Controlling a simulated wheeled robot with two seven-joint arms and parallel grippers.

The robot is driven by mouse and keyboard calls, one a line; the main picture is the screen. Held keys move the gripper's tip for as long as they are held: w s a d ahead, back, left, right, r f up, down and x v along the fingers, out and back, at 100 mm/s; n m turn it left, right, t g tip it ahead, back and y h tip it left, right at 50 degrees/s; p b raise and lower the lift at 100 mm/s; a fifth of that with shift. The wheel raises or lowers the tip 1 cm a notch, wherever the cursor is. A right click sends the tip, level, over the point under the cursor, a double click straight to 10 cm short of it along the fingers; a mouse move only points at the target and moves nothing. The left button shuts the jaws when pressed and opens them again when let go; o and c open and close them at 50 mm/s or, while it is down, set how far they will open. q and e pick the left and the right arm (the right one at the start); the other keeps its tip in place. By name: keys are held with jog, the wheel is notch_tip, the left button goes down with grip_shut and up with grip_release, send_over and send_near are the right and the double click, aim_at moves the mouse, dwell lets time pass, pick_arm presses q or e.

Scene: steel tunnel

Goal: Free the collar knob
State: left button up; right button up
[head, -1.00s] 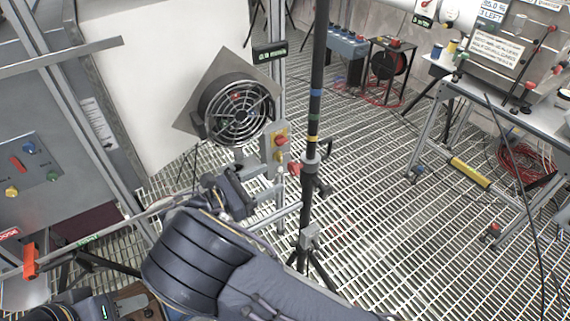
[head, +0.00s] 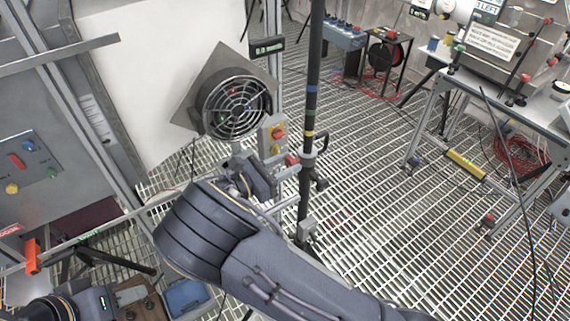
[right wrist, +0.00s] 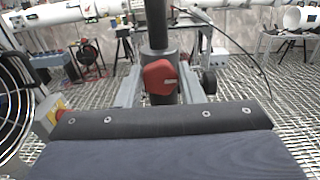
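A dark upright pole (head: 313,95) with coloured bands stands at the middle of the head view. A grey collar (head: 308,158) sits around it, with a red knob (head: 292,160) on its left side. In the right wrist view the red knob (right wrist: 159,77) faces me near the centre, in front of the pole (right wrist: 156,25). My right gripper (head: 262,178) is just left of the pole below the knob, apparently apart from it; its fingertips are not clear. My left gripper (head: 108,301) is low at the left; its fingers cannot be made out.
A round caged fan (head: 238,107) and a box with red and yellow buttons (head: 273,135) stand close left of the pole. A panel with knobs (head: 32,165) is at the left. A workbench (head: 500,100) stands at the right. The grating floor (head: 370,200) between is largely clear.

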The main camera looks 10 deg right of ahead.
jog(key=shift+c, duration=1.3)
jog(key=shift+r, duration=0.1)
